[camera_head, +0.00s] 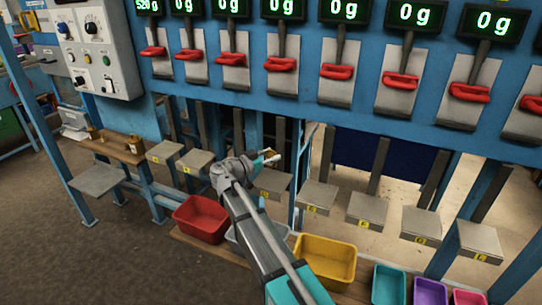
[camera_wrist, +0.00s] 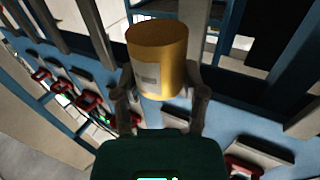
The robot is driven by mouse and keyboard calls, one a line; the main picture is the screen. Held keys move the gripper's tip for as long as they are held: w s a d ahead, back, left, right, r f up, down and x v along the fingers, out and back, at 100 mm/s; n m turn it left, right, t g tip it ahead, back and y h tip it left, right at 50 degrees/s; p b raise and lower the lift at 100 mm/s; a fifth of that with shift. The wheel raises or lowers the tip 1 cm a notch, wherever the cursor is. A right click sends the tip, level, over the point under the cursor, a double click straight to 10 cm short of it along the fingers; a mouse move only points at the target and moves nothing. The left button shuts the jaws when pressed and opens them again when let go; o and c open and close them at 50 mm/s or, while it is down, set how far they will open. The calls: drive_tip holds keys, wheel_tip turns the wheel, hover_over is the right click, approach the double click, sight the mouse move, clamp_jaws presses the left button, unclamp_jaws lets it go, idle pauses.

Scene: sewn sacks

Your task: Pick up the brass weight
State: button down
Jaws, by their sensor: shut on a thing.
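The brass weight (camera_wrist: 160,60) is a yellow-gold cylinder with a pale grey label on its side. In the wrist view it sits between the two fingers of my gripper (camera_wrist: 160,82), which is shut on it. In the head view my gripper (camera_head: 262,162) is at the end of my arm, in front of the row of small plates. Only a small bit of the brass weight (camera_head: 269,153) shows there; the rest is hidden by the gripper.
Small brass-coloured objects (camera_head: 136,146) stand on a wooden shelf (camera_head: 112,151) at left. Grey plates (camera_head: 315,197) with yellow tags line the blue frame. Below stand a red bin (camera_head: 201,221), a yellow bin (camera_head: 326,258) and others. Red-handled clamps (camera_head: 336,72) and displays run above.

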drive_tip(key=s+a, duration=0.3)
drive_tip(key=s, duration=0.6)
drive_tip(key=s+a, duration=0.3)
drive_tip(key=s, duration=0.6)
drive_tip(key=shift+a, duration=0.3)
drive_tip(key=shift+s, duration=0.1)
